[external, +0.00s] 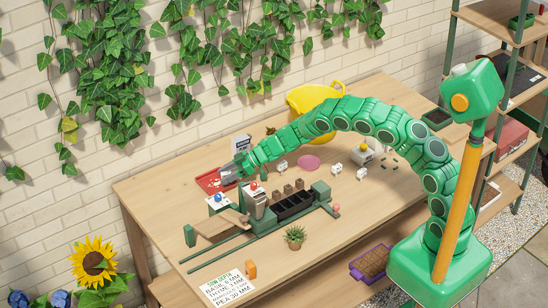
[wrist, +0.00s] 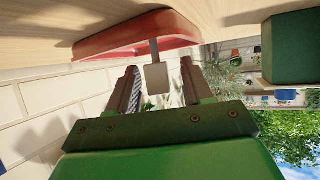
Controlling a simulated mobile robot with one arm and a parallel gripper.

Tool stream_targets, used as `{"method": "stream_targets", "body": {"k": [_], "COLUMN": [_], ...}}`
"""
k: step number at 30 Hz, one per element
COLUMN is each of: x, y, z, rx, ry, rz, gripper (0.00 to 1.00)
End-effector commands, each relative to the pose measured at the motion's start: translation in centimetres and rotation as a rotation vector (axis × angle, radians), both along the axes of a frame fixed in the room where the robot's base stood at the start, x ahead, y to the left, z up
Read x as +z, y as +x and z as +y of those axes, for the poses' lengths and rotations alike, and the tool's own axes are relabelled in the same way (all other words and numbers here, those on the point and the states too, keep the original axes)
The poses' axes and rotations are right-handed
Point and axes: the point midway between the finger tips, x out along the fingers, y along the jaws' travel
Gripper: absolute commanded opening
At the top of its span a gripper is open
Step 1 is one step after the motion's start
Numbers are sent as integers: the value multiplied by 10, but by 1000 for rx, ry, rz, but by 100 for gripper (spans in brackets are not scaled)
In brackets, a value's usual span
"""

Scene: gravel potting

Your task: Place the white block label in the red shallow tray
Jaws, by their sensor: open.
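The red shallow tray (external: 203,180) lies at the left back of the table, and its red side fills the upper part of the wrist view (wrist: 120,40). My gripper (external: 230,174) is at the tray's right edge. In the wrist view its two fingers (wrist: 158,85) are apart. A pale block label (wrist: 156,78) on a thin stem shows between them, with a gap to each finger. The stem runs up the picture to the tray's edge; I cannot tell whether it touches the tray. In the external view my gripper hides the label.
A green rack with dark cells (external: 295,204) stands in front of my gripper. Small white blocks (external: 336,169), a pink disc (external: 309,163) and a yellow tub (external: 301,98) are to the right. A potted succulent (external: 294,236) is nearer the front.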

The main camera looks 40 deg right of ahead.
Motion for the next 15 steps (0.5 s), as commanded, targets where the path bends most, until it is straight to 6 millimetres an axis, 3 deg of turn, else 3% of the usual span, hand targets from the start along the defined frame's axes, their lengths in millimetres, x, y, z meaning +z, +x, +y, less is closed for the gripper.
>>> {"method": "stream_targets", "body": {"k": [8,15], "x": [6,18], "y": [-3,-11], "z": [-8,-29], "rx": [0,-3], "ry": [-1,-2], "rz": [1,-1], "gripper": [50,50]}}
